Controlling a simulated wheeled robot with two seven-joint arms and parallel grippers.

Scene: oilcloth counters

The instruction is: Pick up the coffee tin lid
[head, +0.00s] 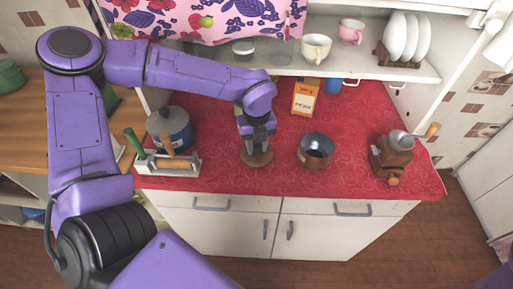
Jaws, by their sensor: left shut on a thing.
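The coffee tin lid, a round brown disc (257,159), is under my left gripper (256,147) near the middle of the red counter. The gripper points down and is shut on the lid, covering its middle. I cannot tell whether the lid touches the cloth or is slightly above it. My right gripper is not in view.
A coffee grinder (393,158) stands at the right. An orange carton (305,97) is behind the tin. A blue pot (171,130) and a utensil caddy (168,165) are at the left. A shelf (275,66) with cups and plates runs above the back. The red cloth (350,130) is clear between tin and grinder.

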